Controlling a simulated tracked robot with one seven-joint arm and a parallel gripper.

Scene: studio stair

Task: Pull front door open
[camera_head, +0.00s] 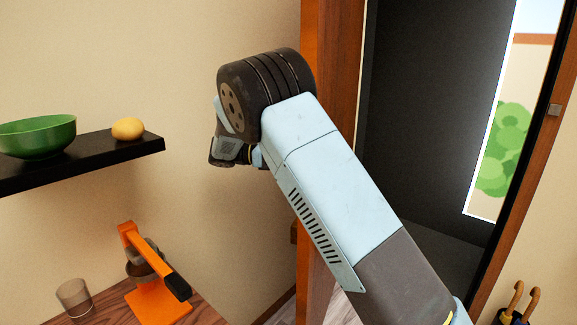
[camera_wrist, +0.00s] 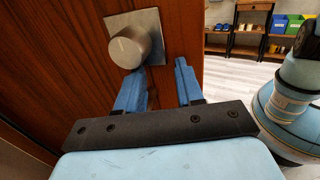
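The front door (camera_wrist: 70,70) is brown wood and fills the left of the wrist view. A round metal knob (camera_wrist: 130,46) on a square plate sits on its face. In the head view a brown wooden upright (camera_head: 335,60) stands behind my arm; I cannot tell whether it is door or frame. My gripper (camera_wrist: 160,82) has two blue fingers spread apart with nothing between them. The left fingertip is just below the knob, and the right one is near the door's free edge. I cannot tell whether either touches. My fingers are hidden in the head view.
A dark opening (camera_head: 420,110) with a bright outdoor scene lies at right. A black shelf (camera_head: 90,158) holds a green bowl (camera_head: 38,137) and a yellow fruit (camera_head: 128,128). Below are a glass (camera_head: 74,298) and orange juicer (camera_head: 155,300). Umbrellas (camera_head: 518,305) stand lower right.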

